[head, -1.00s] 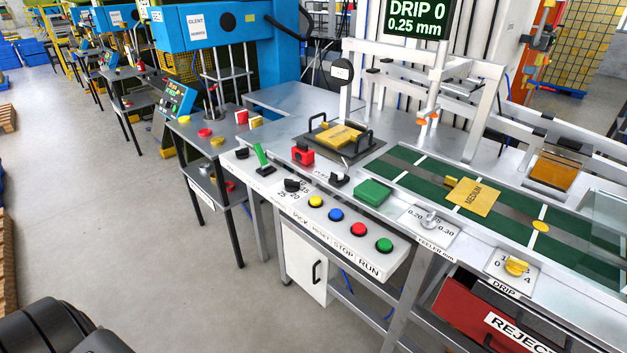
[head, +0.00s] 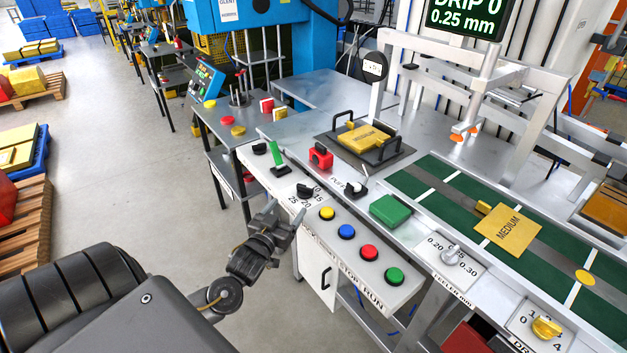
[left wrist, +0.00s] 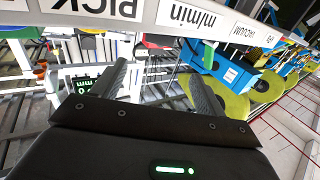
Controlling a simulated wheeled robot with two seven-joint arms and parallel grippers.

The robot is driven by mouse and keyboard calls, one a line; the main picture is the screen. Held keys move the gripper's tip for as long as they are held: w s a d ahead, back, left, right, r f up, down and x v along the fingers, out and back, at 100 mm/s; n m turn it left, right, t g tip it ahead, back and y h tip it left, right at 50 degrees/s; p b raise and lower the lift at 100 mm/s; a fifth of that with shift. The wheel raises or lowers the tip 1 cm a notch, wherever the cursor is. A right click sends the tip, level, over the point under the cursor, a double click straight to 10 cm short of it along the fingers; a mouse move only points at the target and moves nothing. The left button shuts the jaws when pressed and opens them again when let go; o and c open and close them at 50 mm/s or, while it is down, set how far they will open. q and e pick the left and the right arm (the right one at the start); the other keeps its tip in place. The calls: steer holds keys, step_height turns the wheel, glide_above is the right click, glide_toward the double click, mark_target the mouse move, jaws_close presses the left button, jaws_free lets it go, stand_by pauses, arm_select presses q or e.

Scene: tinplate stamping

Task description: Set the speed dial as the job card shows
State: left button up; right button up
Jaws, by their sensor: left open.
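The speed dial (head: 305,191) is a black knob on the white front panel, with 10, 15, 20 and 25 printed around it. Its pointer setting is too small to read. My left gripper (head: 284,214) is open and empty, just in front of the panel edge below the dial, apart from it. The dial is hidden there. I cannot make out a job card for certain. My right gripper is out of view.
Yellow (head: 326,213), blue (head: 346,231), red (head: 369,252) and green (head: 394,275) buttons line the panel right of the dial. A green lever (head: 276,154) stands behind it at left. A screen (head: 466,14) reads DRIP 0, 0.25 mm.

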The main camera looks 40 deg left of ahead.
mark_target(304, 187)
arm_select(q)
steer(key=x, duration=0.3)
steer(key=p+x, duration=0.1)
steer(key=x, duration=0.2)
steer(key=shift+w+d, duration=0.15)
steer(key=shift+w, duration=0.3)
steer(key=x, duration=0.4)
steer(key=shift+s+f, duration=0.1)
steer(key=shift+x, duration=0.9)
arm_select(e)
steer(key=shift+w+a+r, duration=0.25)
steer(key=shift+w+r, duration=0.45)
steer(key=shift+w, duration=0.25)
arm_select(q)
steer(key=shift+s, duration=0.1)
steer(key=c, duration=1)
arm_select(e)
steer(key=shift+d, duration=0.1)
